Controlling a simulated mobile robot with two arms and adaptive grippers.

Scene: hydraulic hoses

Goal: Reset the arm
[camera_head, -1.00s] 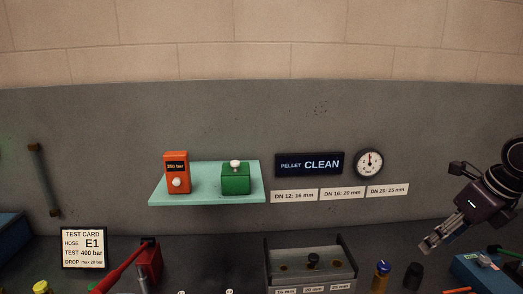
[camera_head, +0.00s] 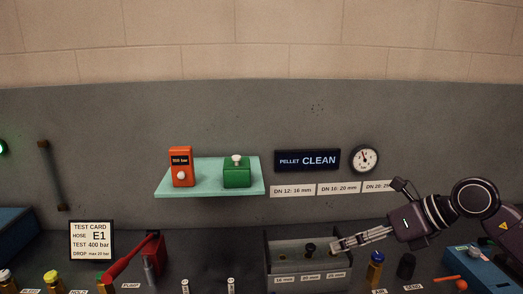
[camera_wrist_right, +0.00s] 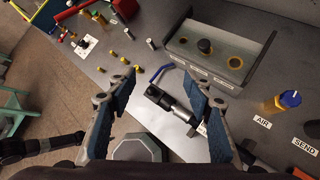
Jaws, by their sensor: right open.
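My right gripper (camera_head: 338,243) reaches in from the right over the grey pellet box with the DN holes (camera_head: 310,262). In the right wrist view the same gripper (camera_wrist_right: 162,82) has its two blue-padded fingers spread wide, with nothing held between them. Beyond and below the fingers, a dark and silver cylindrical fitting (camera_wrist_right: 172,104) lies on a white sheet (camera_wrist_right: 160,125) on the bench. It is apart from the fingers as far as I can tell. My left gripper does not show in the head view.
A shelf (camera_head: 210,192) holds an orange device (camera_head: 181,168) and a green box (camera_head: 237,174). A red lever (camera_head: 130,256) stands by the test card (camera_head: 92,240). A blue-capped bottle (camera_head: 375,267) and a blue box (camera_head: 480,268) stand at right. Yellow fittings (camera_wrist_right: 126,60) lie on the bench.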

